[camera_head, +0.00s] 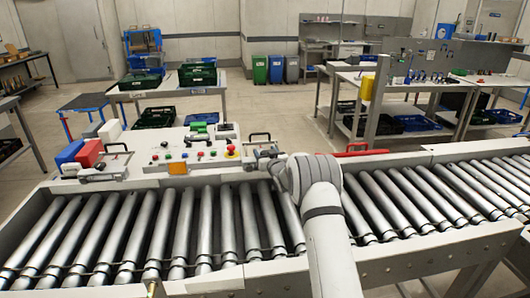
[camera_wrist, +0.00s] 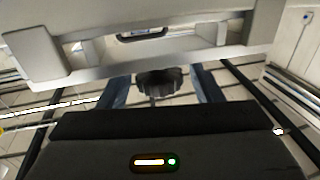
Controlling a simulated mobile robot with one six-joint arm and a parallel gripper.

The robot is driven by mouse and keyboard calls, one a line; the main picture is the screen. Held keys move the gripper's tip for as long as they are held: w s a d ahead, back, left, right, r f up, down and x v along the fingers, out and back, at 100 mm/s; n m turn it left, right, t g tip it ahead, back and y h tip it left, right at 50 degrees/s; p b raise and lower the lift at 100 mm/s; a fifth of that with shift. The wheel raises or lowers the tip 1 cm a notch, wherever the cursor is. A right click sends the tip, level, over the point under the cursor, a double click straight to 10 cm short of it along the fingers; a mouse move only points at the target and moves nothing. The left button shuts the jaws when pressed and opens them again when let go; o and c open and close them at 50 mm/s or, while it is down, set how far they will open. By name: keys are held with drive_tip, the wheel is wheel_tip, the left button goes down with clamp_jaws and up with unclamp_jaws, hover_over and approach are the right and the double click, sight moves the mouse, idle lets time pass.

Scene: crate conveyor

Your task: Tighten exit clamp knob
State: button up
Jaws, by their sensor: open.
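A dark, lobed clamp knob (camera_wrist: 160,84) shows in the middle of the wrist view, below a pale grey bracket (camera_wrist: 190,62). My gripper (camera_wrist: 162,77) is open, with one finger on each side of the knob and a visible gap on both sides. I cannot tell how deep the knob sits between the fingers. In the head view my arm reaches over the rollers to the right end of the control panel (camera_head: 158,142). My wrist hides the knob there, and the fingers are not clear.
The roller conveyor (camera_head: 128,289) runs across the front. Red, white and blue blocks (camera_head: 88,153) stand at the panel's left end. A red bar (camera_head: 361,153) lies just right of my wrist, and a yellow box on a post (camera_head: 367,87) stands behind it.

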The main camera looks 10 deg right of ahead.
drive_tip(key=c, duration=0.9)
drive_tip(key=shift+a, duration=0.1)
drive_tip(key=shift+c, duration=0.4)
drive_tip(key=shift+f+b, duration=0.1)
drive_tip(key=shift+b, duration=0.25)
